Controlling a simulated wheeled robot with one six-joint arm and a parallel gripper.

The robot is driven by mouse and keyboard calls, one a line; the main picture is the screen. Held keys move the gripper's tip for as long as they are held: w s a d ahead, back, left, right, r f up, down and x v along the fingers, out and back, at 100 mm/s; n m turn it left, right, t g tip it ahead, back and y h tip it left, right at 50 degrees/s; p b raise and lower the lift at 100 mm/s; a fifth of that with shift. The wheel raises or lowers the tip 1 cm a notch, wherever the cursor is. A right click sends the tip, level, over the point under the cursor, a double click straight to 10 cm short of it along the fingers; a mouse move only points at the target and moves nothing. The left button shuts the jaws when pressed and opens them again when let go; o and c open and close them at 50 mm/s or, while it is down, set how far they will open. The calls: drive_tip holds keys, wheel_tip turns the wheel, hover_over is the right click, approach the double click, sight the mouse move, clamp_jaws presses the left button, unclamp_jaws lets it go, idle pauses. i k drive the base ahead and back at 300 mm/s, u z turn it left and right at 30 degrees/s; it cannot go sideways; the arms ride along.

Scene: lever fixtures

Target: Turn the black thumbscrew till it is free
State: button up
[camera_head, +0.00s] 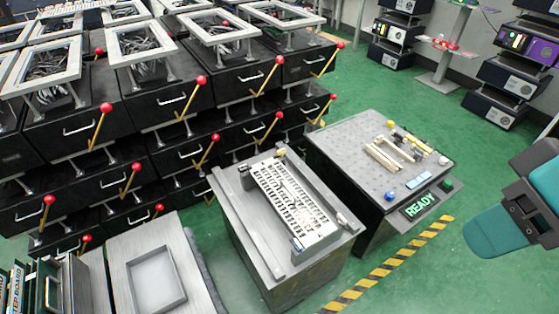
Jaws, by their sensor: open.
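I cannot make out the black thumbscrew for certain. The middle bench (250,222) carries a metal fixture with a white slotted plate (290,200) on it. A small dark part (246,178) stands at the fixture's back left, and another small dark part (341,218) is at its right side. Both are too small to tell what they are. Teal and dark grey parts of my own arm show at the right edge, apart from the bench. My gripper's fingertips do not show.
A grey table (345,140) with rods, small coloured parts and a READY display (419,204) stands just right of the bench. Black drawer units with red-knobbed yellow levers (100,125) fill the left. A shallow tray (157,279) lies front left.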

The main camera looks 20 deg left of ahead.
sight(246, 168)
drive_tip(key=z, duration=1.7)
drive_tip(key=i, duration=0.45)
drive_tip(key=u, duration=3.85)
drive_tip(key=i, duration=0.5)
drive_tip(key=z, duration=0.05)
